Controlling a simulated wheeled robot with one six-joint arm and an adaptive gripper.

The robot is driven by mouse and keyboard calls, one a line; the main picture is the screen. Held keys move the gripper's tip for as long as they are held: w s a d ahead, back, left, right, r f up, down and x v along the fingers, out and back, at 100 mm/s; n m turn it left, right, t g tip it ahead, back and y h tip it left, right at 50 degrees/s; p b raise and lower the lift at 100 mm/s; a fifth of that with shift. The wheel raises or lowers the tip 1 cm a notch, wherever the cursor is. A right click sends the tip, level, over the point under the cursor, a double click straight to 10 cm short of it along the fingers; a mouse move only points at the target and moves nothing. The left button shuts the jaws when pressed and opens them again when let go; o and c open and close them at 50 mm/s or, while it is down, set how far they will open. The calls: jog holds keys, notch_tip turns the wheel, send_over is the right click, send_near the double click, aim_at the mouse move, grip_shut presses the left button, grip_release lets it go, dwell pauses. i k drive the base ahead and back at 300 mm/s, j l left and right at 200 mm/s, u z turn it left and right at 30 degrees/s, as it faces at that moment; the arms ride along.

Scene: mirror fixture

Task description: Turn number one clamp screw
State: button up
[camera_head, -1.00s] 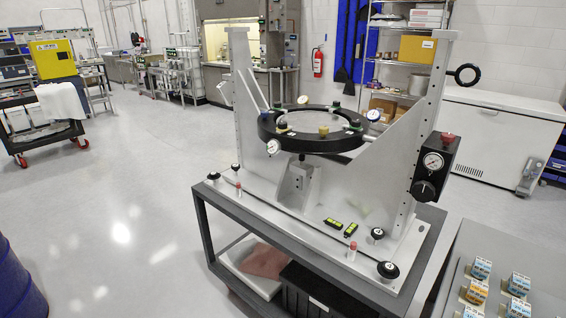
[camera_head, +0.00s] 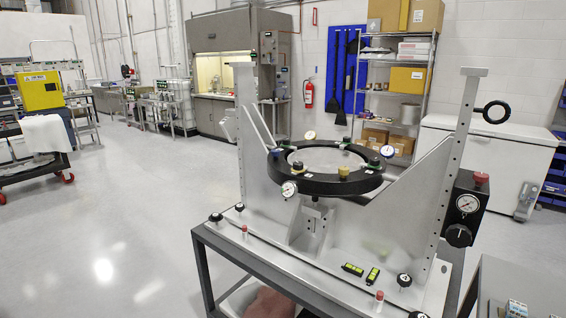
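The mirror fixture stands on a grey cart (camera_head: 222,246), with a black ring (camera_head: 326,188) held level between two upright plates. The ring carries small dial gauges (camera_head: 289,189), a brass-coloured knob (camera_head: 343,173) and a dark knob (camera_head: 276,154). Black round knobs sit along the base plate, one at the left corner (camera_head: 215,218) and one at the right (camera_head: 404,280). I cannot read any number, so I cannot tell which is the number one clamp screw. My gripper is not in view.
A black gauge box (camera_head: 464,207) and a black ring handle (camera_head: 496,112) stick out from the right upright. Two small green levels (camera_head: 352,269) and red-topped pins (camera_head: 379,296) are on the base. A grey table (camera_head: 525,285) is at lower right. Open floor (camera_head: 120,240) lies left.

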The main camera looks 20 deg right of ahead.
aim_at(298, 167)
jog(key=i+j, duration=0.95)
jog(key=i+j+u, duration=0.05)
jog(key=i, duration=0.05)
